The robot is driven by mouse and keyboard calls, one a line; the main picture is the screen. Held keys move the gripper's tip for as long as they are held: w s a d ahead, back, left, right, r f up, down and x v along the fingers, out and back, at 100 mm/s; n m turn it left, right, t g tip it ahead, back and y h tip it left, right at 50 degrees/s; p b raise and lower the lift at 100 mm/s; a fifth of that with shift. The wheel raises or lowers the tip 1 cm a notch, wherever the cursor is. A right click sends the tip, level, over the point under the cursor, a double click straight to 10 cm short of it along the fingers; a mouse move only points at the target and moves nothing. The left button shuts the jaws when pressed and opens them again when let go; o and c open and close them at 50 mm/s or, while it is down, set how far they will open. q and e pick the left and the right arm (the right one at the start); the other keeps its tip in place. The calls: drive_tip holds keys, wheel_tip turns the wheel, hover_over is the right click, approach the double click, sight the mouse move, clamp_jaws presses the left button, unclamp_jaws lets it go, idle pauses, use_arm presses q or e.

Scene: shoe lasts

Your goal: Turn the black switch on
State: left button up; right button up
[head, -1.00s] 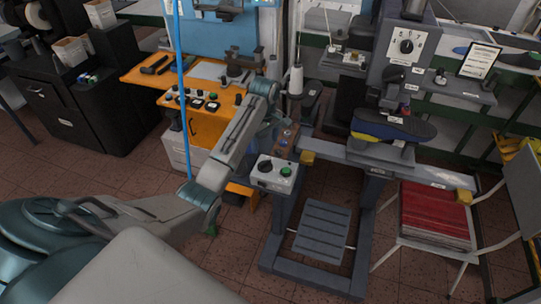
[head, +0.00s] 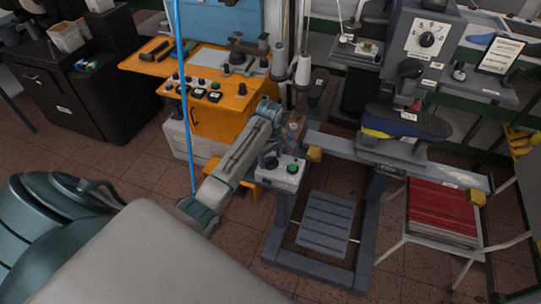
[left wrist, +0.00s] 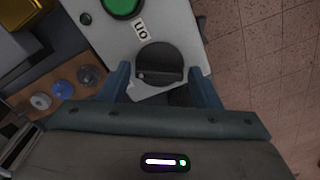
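The black switch (head: 270,163) is a round knob on a light grey control box (head: 282,181) at the front of the machine frame, beside a green button (head: 293,168). In the left wrist view the black switch (left wrist: 159,64) lies ahead of my left gripper (left wrist: 160,82), under an "on" label (left wrist: 140,30). The two blue-grey fingers are apart, one on each side of the knob's lower part, with a gap showing. Whether they touch the knob is unclear. In the head view my left arm reaches to the box, and the fingers are hard to make out. My right gripper is not in view.
An orange workbench (head: 232,113) with several buttons stands behind my left arm. A shoe on a last (head: 408,122) sits on the machine to the right. A chair with a red stack (head: 441,212) stands at right. A blue vertical pole (head: 184,100) is near my arm.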

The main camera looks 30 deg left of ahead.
use_arm(q)
drive_tip(key=c, duration=0.6)
drive_tip(key=shift+c, duration=0.2)
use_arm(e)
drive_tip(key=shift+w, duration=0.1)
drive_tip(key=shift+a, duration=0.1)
use_arm(q)
drive_tip(key=shift+m, duration=0.7)
drive_tip(key=m, duration=0.2)
drive_tip(key=shift+m, duration=0.3)
drive_tip(key=m, duration=0.5)
drive_tip(key=shift+m, duration=1.3)
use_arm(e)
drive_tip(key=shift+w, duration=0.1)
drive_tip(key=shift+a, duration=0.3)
